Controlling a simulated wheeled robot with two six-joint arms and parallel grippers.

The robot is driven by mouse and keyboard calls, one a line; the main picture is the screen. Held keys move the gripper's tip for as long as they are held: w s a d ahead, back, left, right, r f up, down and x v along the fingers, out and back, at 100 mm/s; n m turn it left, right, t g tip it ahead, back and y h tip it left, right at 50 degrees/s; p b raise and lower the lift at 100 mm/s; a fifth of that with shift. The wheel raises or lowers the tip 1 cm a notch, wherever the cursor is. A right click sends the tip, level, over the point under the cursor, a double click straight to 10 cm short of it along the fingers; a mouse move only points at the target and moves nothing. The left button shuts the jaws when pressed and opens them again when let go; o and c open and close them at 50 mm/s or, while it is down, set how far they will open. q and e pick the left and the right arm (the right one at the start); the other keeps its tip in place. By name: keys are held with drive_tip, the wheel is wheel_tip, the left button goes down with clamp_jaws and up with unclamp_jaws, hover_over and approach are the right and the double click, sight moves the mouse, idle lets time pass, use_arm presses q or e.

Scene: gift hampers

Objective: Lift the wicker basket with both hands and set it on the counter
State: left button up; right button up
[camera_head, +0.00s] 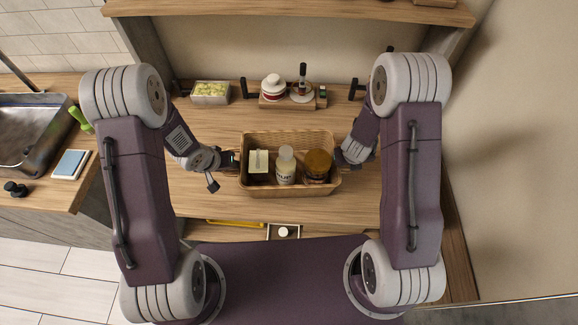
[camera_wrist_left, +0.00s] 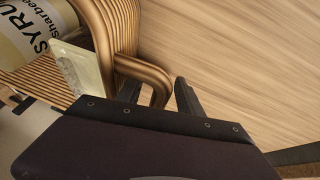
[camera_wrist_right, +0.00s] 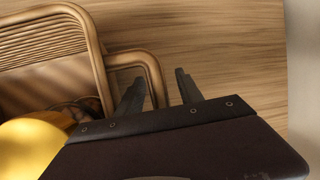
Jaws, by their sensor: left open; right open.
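The wicker basket (camera_head: 290,138) stands on a wooden surface between my two grippers. It holds a pale box (camera_head: 258,162), a white bottle (camera_head: 286,165) and a brown-lidded jar (camera_head: 318,164). My left gripper (camera_head: 232,160) is open at the basket's left end. In the left wrist view its fingers (camera_wrist_left: 158,95) stand on either side of the basket's handle (camera_wrist_left: 152,72). My right gripper (camera_head: 343,160) is open at the right end. In the right wrist view its fingers (camera_wrist_right: 160,92) stand on either side of the other handle (camera_wrist_right: 148,62). Neither gripper is closed on a handle.
Behind the basket are a small wooden stand (camera_head: 288,103) with jars and a clear tub (camera_head: 211,92). An open drawer (camera_head: 255,230) with a yellow item lies in front. A wall stands at right.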

use_arm(q)
drive_tip(key=shift+s, duration=0.1)
use_arm(e)
drive_tip(key=shift+s, duration=0.1)
use_arm(q)
clamp_jaws()
use_arm(e)
clamp_jaws()
use_arm(q)
drive_tip(key=shift+r, duration=0.1)
use_arm(e)
drive_tip(key=shift+r, duration=0.1)
idle(0.8)
